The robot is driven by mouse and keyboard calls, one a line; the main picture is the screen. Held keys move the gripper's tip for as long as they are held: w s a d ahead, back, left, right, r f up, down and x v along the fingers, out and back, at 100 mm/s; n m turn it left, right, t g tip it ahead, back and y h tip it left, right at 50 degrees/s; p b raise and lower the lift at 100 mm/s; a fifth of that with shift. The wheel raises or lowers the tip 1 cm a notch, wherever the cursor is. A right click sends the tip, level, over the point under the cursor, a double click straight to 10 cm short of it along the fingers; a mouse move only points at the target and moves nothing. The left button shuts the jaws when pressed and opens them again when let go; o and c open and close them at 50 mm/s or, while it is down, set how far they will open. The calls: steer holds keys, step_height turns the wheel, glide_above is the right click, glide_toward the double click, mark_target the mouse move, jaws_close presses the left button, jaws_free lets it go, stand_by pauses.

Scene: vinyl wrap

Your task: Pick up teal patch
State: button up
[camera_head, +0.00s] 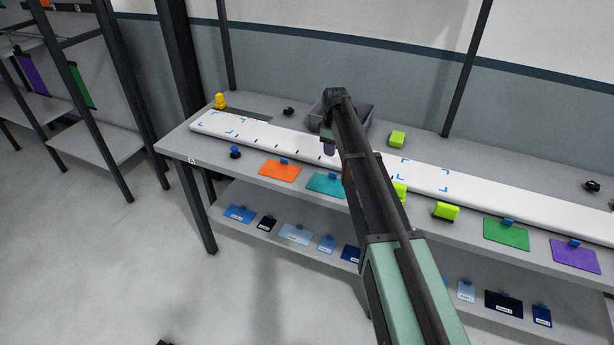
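The teal patch (322,182) lies flat on the front part of the grey table, with a small blue tab at its back edge. My arm crosses in front of its right side and may hide part of it. My gripper (329,149) is above the long white board, behind the patch and apart from it. The gripper is small and partly covered by my arm, so I cannot tell whether its fingers are open or shut.
An orange patch (280,171) lies left of the teal one. Green (506,234) and purple (575,254) patches lie far right. The white board (260,130) runs along the table. Lime blocks (446,211) and a grey bin (366,117) stand nearby. Blue cards lie on the lower shelf.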

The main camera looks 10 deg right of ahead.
mark_target(329, 183)
steer(key=shift+n, duration=0.4)
steer(key=f+b, duration=0.7)
steer(key=d+f+b, duration=0.1)
steer(key=f+b, duration=0.3)
steer(key=shift+s+d, duration=0.1)
steer(key=shift+s, duration=0.3)
steer(key=shift+r, duration=0.25)
jaws_close()
